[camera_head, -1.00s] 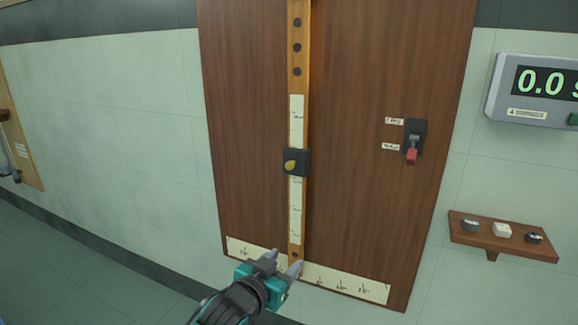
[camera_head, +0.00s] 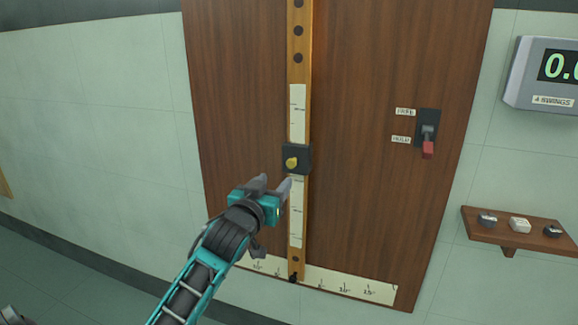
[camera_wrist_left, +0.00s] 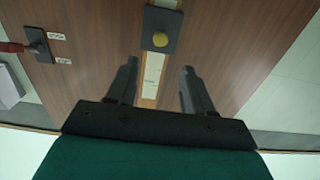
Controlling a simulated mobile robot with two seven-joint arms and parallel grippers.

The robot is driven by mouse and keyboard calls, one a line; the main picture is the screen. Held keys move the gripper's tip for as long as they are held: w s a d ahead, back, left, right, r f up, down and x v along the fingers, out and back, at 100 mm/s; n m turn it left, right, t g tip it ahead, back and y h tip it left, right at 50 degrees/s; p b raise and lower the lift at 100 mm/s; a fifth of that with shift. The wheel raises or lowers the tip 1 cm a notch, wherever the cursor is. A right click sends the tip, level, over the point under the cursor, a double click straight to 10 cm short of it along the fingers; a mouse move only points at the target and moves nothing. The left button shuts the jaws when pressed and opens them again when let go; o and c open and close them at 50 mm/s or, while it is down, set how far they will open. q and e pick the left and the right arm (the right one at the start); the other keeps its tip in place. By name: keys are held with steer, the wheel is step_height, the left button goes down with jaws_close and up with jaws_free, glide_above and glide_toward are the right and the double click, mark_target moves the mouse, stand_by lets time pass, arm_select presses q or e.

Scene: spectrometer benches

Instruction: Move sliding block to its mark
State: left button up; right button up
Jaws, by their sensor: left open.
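The sliding block (camera_head: 297,152) is a dark square piece with a yellow knob (camera_head: 291,162). It sits on a vertical wooden bar (camera_head: 297,70) with a pale scale strip (camera_head: 298,225) on it. In the left wrist view the block (camera_wrist_left: 150,36) and its knob (camera_wrist_left: 159,40) are ahead of the fingers. My left gripper (camera_head: 274,187) is open and empty, just below and left of the block and apart from it. In the left wrist view its fingers (camera_wrist_left: 160,85) stand on either side of the bar's line.
A brown wooden panel (camera_head: 240,80) backs the bar. On its right is a switch with a red handle (camera_head: 428,148). A horizontal scale (camera_head: 345,285) runs along the bottom. A small shelf (camera_head: 480,233) with several buttons and a display box (camera_head: 535,85) are at right.

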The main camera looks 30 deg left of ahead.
mark_target(290, 164)
arm_select(q)
steer(key=b+x, duration=0.1)
steer(key=x, duration=0.9)
steer(key=shift+w, duration=0.4)
steer(key=shift+c, duration=0.2)
jaws_close()
